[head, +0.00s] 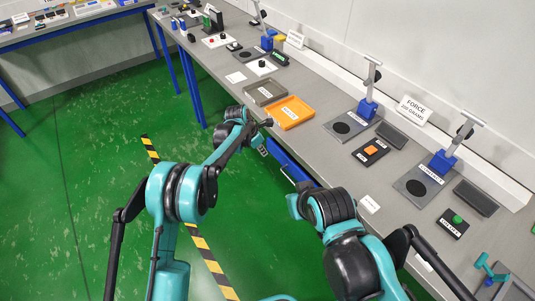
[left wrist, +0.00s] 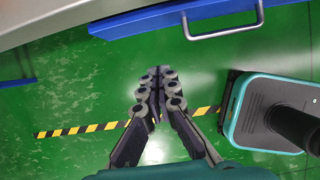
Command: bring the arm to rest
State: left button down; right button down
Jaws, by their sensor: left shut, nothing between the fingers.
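My left arm reaches from the lower left to the table's front edge in the head view. Its gripper (head: 263,149) is beside that edge, near the blue drawer (head: 290,163), and looks empty. In the left wrist view the left gripper (left wrist: 160,82) is shut, its fingers together over the green floor with nothing between them. My right arm shows at the lower middle and right of the head view. Its gripper is not in view.
On the grey table are an orange tray (head: 290,113), a grey tray (head: 265,92), and blue stands (head: 368,106). The blue drawer (left wrist: 190,14) has a metal handle. The floor is open left of my arm, with a yellow-black stripe (head: 205,249).

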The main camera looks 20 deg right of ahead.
pick_arm(q)
jog(key=shift+a+r, duration=0.25)
jog(key=shift+r, duration=0.3)
jog(key=s+a+r+m+t+y, duration=0.1)
jog(key=s+a+r+m, duration=0.4)
jog(key=a+r, duration=0.5)
jog(key=s+a+r+m+t+y, duration=0.1)
jog(key=s+a+r+m+t, duration=0.1)
jog(key=s+a+r+m, duration=0.55)
jog(key=s+a+m+t+y, duration=0.2)
jog(key=s+a+m, duration=0.7)
jog(key=s+a, duration=0.8)
jog(key=s, duration=0.3)
jog(key=shift+s+a+f+t, duration=0.2)
jog(key=shift+s+a+t, duration=0.1)
jog(key=shift+s+a, duration=0.1)
jog(key=shift+m, duration=0.25)
